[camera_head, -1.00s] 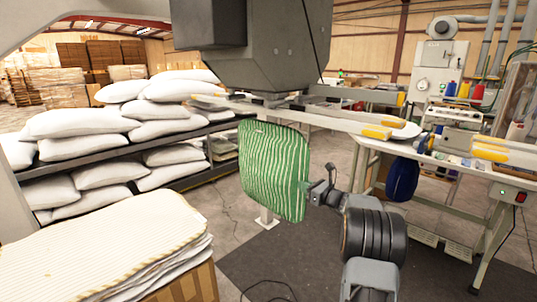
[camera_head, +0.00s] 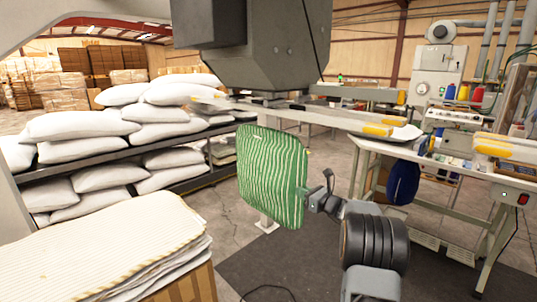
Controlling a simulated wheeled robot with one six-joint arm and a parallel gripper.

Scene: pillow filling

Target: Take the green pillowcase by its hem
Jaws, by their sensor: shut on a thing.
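The green pillowcase (camera_head: 270,175) with pale stripes hangs in the air near the middle of the view, a little tilted. My gripper (camera_head: 306,196) is at its lower right edge, shut on the pillowcase there. The fingertips are small and partly hidden against the cloth. My arm comes up from the lower right. Whether the pinched edge is the hem cannot be told.
A stack of cream striped cloth (camera_head: 100,250) lies on a cardboard box at lower left. White pillows (camera_head: 130,125) fill a dark shelf behind. A grey machine (camera_head: 265,45) with yellow-tipped arms hangs above. A workbench (camera_head: 440,165) stands at right.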

